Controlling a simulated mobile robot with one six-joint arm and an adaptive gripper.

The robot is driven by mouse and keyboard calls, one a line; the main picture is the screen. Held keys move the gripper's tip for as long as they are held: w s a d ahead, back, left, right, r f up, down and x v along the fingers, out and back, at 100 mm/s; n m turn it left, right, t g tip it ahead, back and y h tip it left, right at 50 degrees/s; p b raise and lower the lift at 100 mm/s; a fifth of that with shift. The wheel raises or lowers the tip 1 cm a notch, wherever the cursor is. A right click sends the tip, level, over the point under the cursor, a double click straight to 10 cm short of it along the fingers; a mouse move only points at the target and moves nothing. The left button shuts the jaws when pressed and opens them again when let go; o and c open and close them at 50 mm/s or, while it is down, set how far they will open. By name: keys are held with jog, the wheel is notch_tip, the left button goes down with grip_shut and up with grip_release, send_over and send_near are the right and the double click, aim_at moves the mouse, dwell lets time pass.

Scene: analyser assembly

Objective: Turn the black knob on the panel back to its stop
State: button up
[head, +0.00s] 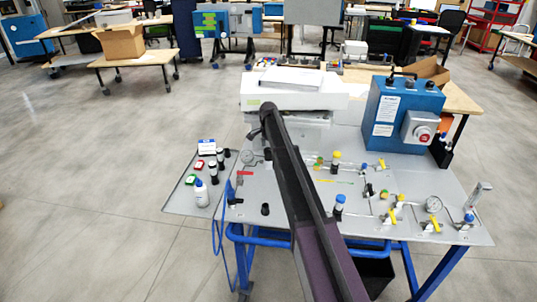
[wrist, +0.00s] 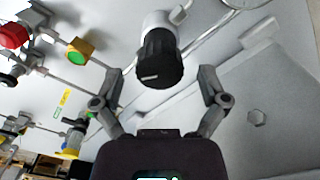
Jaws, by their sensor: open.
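The black knob (wrist: 160,60) is in the upper middle of the wrist view, on a white round fitting fixed to the grey panel (wrist: 190,125). It has a ribbed side and a short pale mark on its face. My gripper (wrist: 160,76) is open, with one finger to the left of the knob and one to the right. Clear gaps show on both sides, and neither finger touches it. A small black knob (head: 268,154) beside the arm there may be the same one.
A green-and-yellow fitting (wrist: 80,50) and a red knob (wrist: 13,35) are left of my gripper. A gauge (wrist: 240,3) is at the top edge. In the head view, a blue box (head: 400,105) stands at the panel's back right, and bottles (head: 201,193) stand at left.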

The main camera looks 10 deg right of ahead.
jog(key=shift+f, duration=0.4)
jog(key=c, duration=1.1)
jog(key=shift+c, duration=0.2)
